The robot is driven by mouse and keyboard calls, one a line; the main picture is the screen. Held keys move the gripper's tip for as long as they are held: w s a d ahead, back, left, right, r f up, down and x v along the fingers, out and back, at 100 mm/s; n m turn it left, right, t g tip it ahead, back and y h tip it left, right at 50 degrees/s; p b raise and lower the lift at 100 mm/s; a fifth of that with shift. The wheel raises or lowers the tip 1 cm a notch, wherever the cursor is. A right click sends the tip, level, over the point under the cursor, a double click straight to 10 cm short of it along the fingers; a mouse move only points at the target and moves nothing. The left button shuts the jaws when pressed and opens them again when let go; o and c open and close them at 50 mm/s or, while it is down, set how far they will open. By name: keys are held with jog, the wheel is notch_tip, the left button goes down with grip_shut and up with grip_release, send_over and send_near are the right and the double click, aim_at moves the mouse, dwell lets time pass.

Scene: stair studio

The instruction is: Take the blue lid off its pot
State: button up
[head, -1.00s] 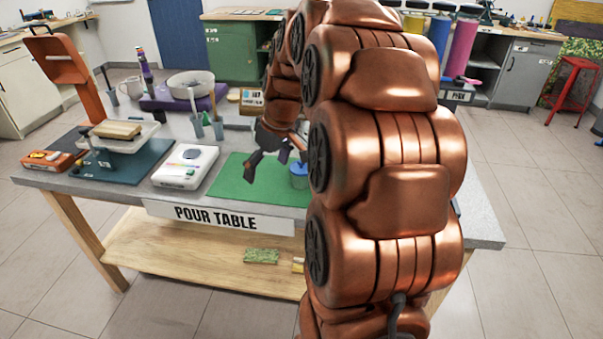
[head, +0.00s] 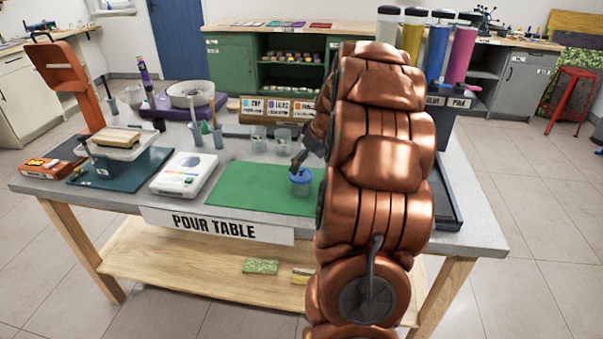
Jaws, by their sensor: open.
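The pot (head: 301,188) stands upright on the green mat (head: 250,190), near its right end. The blue lid (head: 300,175) sits on top of the pot. My gripper (head: 299,161) is just above and beside the lid, with a dark finger reaching down toward it. I cannot tell whether the finger touches the lid. The rest of the gripper is hidden behind my copper arm, but it is open.
A white scale (head: 185,173) stands left of the mat. Several clear cups (head: 258,138) stand behind the mat, before a row of labelled boxes (head: 280,108). A dark tray (head: 447,200) lies right of my arm. The mat's left part is clear.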

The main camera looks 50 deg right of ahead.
aim_at(303, 169)
jog(key=x, duration=0.3)
jog(key=shift+w+f+p, duration=0.15)
jog(key=shift+f+p, duration=0.15)
jog(key=shift+p, duration=0.05)
jog(key=c, duration=0.9)
